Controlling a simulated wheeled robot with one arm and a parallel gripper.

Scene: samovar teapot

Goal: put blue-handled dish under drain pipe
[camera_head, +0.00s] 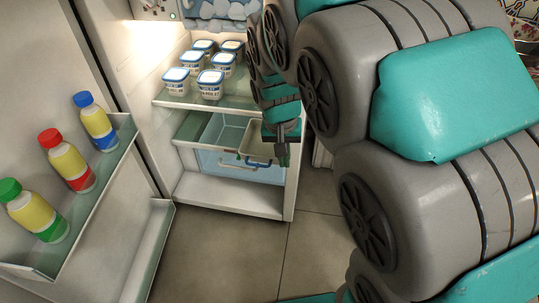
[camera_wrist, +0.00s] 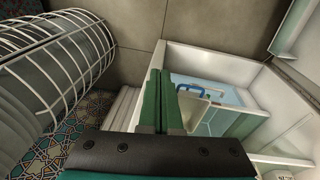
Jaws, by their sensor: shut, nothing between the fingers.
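The blue-handled dish (camera_head: 246,158) is a pale shallow dish low inside the open fridge, at the bin level. Its blue handle shows in the head view, and it also shows in the wrist view (camera_wrist: 196,105), partly hidden behind my fingers. My gripper (camera_head: 283,158) points down just right of the dish in the head view. In the wrist view my gripper (camera_wrist: 160,78) has its green fingers together, with nothing between them. I cannot tell whether a finger touches the dish. No drain pipe can be made out in either view.
The fridge shelf (camera_head: 160,99) above holds several white tubs (camera_head: 210,84). The open door at left carries bottles with green, red (camera_head: 67,160) and blue caps. A white wire rack (camera_wrist: 75,60) stands at left in the wrist view. Tiled floor (camera_head: 235,255) is clear before the fridge.

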